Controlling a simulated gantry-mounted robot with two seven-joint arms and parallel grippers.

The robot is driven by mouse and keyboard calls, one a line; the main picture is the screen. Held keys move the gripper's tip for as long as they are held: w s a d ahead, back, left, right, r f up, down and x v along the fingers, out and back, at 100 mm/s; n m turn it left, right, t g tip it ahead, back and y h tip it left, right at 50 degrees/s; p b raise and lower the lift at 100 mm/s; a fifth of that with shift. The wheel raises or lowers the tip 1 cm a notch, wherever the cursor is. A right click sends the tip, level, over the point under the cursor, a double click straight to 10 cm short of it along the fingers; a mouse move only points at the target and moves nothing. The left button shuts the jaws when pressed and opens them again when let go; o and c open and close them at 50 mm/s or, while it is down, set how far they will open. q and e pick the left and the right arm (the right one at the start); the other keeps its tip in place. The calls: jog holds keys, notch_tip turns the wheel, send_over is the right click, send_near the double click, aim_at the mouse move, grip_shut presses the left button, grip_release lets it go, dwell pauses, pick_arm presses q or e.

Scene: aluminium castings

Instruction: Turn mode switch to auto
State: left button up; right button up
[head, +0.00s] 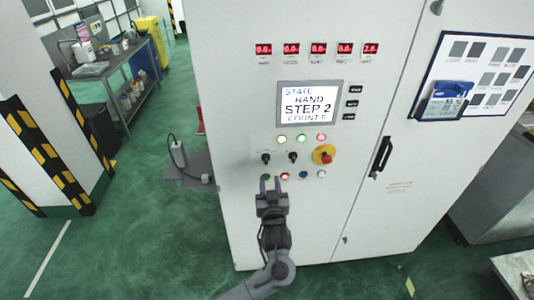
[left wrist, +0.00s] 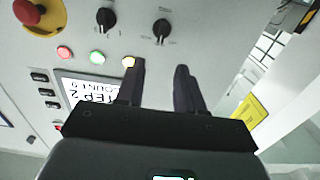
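The grey control cabinet (head: 230,120) carries two black rotary knobs, the left knob (head: 265,158) and the right knob (head: 292,157). Their labels are too small to read, so I cannot tell which is the mode switch. The screen (head: 309,103) reads "STATE HAND STEP 2". My left gripper (head: 270,182) is open and empty, just below the left knob in the head view. The left wrist view is turned over: the left knob (left wrist: 162,28) lies beyond the open fingers (left wrist: 160,72), and the right knob (left wrist: 106,18) is to its left, both apart from the fingers. My right gripper is out of view.
A red emergency stop on a yellow base (head: 325,154) is right of the knobs. A black door handle (head: 381,156) is further right. A small grey shelf (head: 190,170) stands left of the cabinet.

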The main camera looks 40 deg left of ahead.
aim_at(266, 158)
pick_arm(q)
jog(key=p+x, duration=0.1)
jog(key=x, duration=0.9)
jog(key=shift+w+a+r, duration=0.15)
jog(key=shift+w+a, duration=0.1)
jog(key=shift+a, duration=0.05)
grip_shut()
